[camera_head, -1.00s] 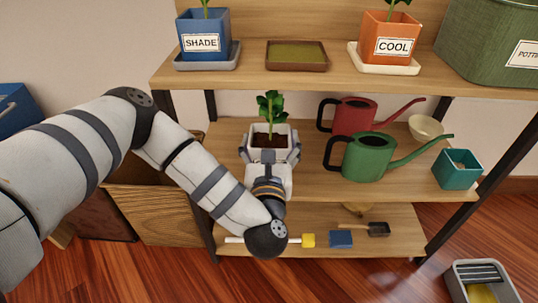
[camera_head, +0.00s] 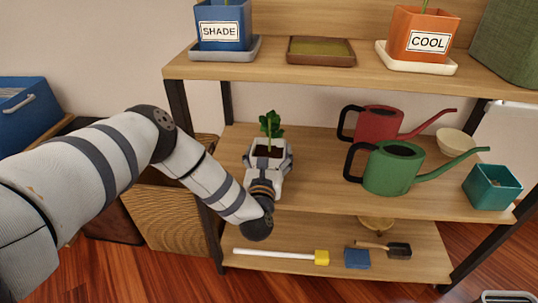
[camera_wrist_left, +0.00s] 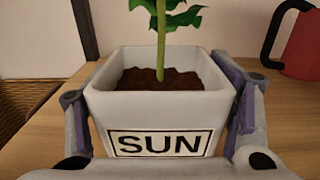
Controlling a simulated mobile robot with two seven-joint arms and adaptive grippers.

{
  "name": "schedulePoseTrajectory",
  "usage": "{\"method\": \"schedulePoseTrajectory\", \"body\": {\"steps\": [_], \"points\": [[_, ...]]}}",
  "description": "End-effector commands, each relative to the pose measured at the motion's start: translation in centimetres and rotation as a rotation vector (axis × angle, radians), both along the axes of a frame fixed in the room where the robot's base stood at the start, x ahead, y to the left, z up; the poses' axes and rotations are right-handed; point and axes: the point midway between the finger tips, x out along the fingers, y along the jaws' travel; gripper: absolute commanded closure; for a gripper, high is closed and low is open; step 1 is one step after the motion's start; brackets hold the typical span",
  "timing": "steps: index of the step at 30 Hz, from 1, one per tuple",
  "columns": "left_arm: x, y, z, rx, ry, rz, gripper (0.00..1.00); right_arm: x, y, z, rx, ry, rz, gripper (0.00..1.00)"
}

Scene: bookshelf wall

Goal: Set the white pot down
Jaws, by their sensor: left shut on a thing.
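The white pot (camera_head: 267,163) holds dark soil and a green plant, and stands upright over the left part of the middle shelf (camera_head: 325,192). In the left wrist view the pot (camera_wrist_left: 160,105) bears a SUN label on the side facing the camera. My left gripper (camera_head: 267,157) is shut on it, one finger on each side, from the front. Whether the pot's base touches the shelf is hidden by the gripper. A brown tray (camera_head: 320,58) stands on the upper shelf, with no pot on it. My right gripper is not in view.
A blue SHADE pot (camera_head: 222,25) and an orange COOL pot (camera_head: 424,36) flank the brown tray. Red (camera_head: 377,122) and green (camera_head: 392,170) watering cans, a cream bowl (camera_head: 455,142) and a teal pot (camera_head: 492,186) stand right of the white pot. Tools lie on the lower shelf (camera_head: 300,262).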

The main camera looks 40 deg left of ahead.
Motion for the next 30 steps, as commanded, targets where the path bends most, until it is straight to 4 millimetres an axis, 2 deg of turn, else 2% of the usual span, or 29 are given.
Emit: {"method": "schedulePoseTrajectory", "body": {"steps": [5, 6, 8, 9, 17, 20, 23, 30], "points": [[0.0, 0.0, -0.2, 0.001, -0.003, 0.001, 0.73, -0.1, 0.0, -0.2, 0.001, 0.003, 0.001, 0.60], [0.0, 0.0, -0.3, 0.000, 0.000, 0.000, 0.21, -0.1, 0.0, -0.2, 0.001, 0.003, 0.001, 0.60], [0.0, 0.0, -0.2, 0.001, -0.001, 0.001, 0.07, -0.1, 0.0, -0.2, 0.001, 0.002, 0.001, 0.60], [0.0, 0.0, -0.2, 0.001, -0.001, 0.001, 0.04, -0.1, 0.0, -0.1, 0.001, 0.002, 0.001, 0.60], [0.0, 0.0, -0.2, 0.001, -0.001, 0.001, 0.04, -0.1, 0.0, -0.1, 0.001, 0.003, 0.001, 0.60], [0.0, 0.0, 0.4, 0.000, -0.002, 0.001, 0.04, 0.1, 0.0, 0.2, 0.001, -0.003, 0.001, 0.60], [-1.7, -1.0, 0.2, -0.002, 0.003, -0.001, 0.04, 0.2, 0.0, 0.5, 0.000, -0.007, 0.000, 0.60], [-7.3, -4.5, 0.2, -0.002, 0.003, -0.001, 0.04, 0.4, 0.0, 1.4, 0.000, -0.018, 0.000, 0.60]]}}
